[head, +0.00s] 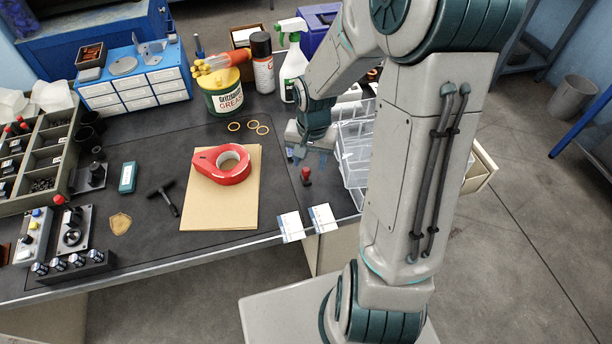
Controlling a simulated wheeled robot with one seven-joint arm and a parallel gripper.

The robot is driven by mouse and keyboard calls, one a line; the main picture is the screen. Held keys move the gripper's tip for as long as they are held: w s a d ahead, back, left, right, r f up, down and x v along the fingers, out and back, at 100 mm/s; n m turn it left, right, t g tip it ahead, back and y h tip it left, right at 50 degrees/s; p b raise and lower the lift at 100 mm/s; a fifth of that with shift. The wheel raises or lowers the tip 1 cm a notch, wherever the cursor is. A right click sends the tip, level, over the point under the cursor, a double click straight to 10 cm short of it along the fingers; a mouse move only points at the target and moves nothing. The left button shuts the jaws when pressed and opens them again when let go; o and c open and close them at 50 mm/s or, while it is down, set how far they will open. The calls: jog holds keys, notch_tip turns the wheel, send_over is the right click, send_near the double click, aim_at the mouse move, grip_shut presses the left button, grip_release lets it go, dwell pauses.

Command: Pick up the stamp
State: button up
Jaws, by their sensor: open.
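The stamp appears to be the small upright piece with a red knob handle and dark base (306,176). It stands on the dark bench mat, right of the brown folder and left of the clear plastic trays. My gripper (308,157) hangs just above and behind it in the picture, pointing down, and is open. Nothing shows between its fingers. A gap seems to remain between fingertips and stamp, but its depth is hard to judge. A small blue item (290,153) sits by the left finger, partly hidden by the gripper.
A brown folder (241,205) with a red tape roll (222,165) lies to the left. Clear trays (354,158) stand close on the right. A grease tub (223,92) and spray bottle (292,65) stand behind.

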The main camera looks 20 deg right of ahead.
aim_at(306, 169)
jog(key=f, duration=0.5)
jog(key=shift+w+a, duration=0.15)
jog(key=shift+a, duration=0.25)
grip_shut()
